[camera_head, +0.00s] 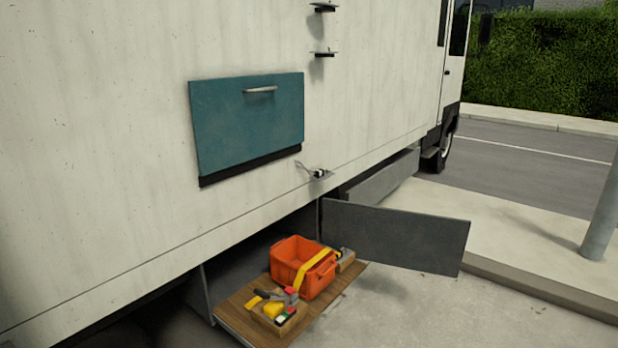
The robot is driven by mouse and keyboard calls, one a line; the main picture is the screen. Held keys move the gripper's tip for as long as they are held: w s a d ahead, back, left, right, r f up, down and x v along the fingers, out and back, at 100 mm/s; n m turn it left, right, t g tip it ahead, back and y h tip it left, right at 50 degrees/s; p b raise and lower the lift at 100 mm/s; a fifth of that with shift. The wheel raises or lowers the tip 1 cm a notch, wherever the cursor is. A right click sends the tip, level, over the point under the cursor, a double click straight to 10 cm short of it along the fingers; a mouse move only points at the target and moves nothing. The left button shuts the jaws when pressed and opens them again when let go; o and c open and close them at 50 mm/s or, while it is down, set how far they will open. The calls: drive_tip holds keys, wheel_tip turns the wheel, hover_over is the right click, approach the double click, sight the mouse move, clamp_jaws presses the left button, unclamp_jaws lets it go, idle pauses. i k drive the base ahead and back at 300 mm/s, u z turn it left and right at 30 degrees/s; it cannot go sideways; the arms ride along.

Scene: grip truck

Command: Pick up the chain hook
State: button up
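I cannot pick out a chain hook for certain. Several small items lie in a wooden box (294,327) on a pull-out wooden shelf (236,313) low on the truck's side. Among them are a dark-and-yellow tool (262,297), a yellow piece (273,310) and a red piece (291,291), all too small to name surely. An orange crate (318,283) stands behind the box, with a yellow strap (316,265) across it. The crate's inside is partly hidden. My gripper is not in view.
The white truck (130,140) has a teal hatch (245,125) with a handle and a small metal fitting (318,174) below it. An open grey compartment door (400,238) sticks out right of the shelf. Pavement in front is clear; a grey pole (605,215) stands far right.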

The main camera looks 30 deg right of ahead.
sight(319, 173)
drive_tip(key=z, duration=0.15)
drive_tip(key=i, duration=0.95)
drive_tip(key=u, duration=0.05)
